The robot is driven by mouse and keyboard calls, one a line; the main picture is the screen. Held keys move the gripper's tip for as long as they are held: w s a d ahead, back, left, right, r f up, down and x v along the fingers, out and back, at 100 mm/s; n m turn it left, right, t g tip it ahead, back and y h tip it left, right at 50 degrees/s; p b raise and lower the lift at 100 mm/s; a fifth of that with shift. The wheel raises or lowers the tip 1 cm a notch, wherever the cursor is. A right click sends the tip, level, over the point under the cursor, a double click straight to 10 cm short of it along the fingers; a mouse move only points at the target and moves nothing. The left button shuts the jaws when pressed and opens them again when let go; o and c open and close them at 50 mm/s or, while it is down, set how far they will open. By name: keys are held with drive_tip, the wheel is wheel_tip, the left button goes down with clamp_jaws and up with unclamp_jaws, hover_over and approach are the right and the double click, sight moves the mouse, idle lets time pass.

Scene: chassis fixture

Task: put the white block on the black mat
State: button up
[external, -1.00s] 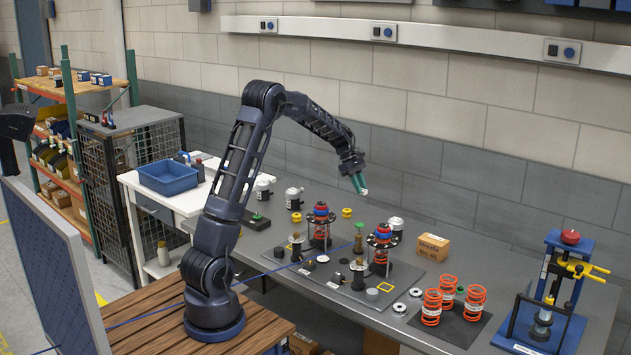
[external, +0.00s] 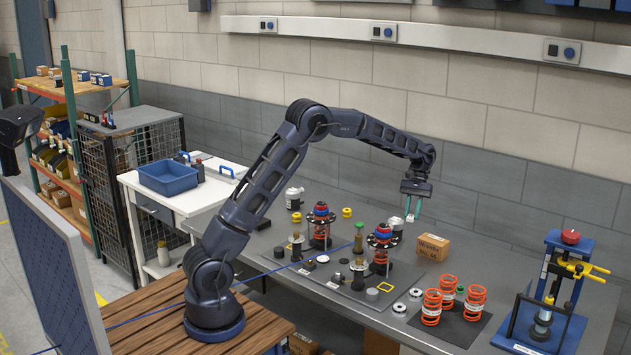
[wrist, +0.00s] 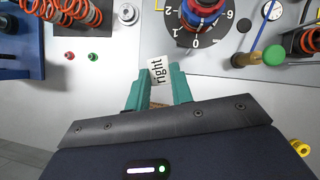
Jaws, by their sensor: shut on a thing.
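The white block (wrist: 158,70), with the word "right" printed on it, sits between the fingertips of my gripper (wrist: 152,85) in the wrist view. My gripper (external: 412,208) is shut on it, fingers pointing down, in the air above the bench near the cardboard box. In the external view the block (external: 410,218) is a small pale patch at the fingertips. The black mat (external: 461,327) lies on the bench to the right of and nearer the camera than my gripper, with orange springs standing on it.
The cardboard box (external: 432,247) stands below and right of my gripper. A blue press (external: 545,320) stands at the right. The mat's front part is bare.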

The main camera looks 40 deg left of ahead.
drive_tip(key=s+d+m+t+y, duration=0.1)
drive_tip(key=s+d+m+y, duration=0.3)
drive_tip(key=d, duration=0.5)
drive_tip(key=s+d+m+y, duration=0.1)
drive_tip(key=s+d+m, duration=0.55)
drive_tip(key=d, duration=0.25)
drive_tip(key=r+m+t+y, duration=0.1)
drive_tip(key=m+t+y, duration=0.3)
drive_tip(key=m, duration=0.7)
hover_over(455, 329)
drive_tip(key=d, duration=0.2)
drive_tip(key=h, duration=0.1)
drive_tip(key=shift+t, duration=0.4)
wheel_tip(455, 329, down, 19)
drive_tip(key=shift+f, duration=0.2)
drive_tip(key=shift+f, duration=0.1)
drive_tip(key=o, duration=0.9)
drive_tip(key=shift+o, duration=0.2)
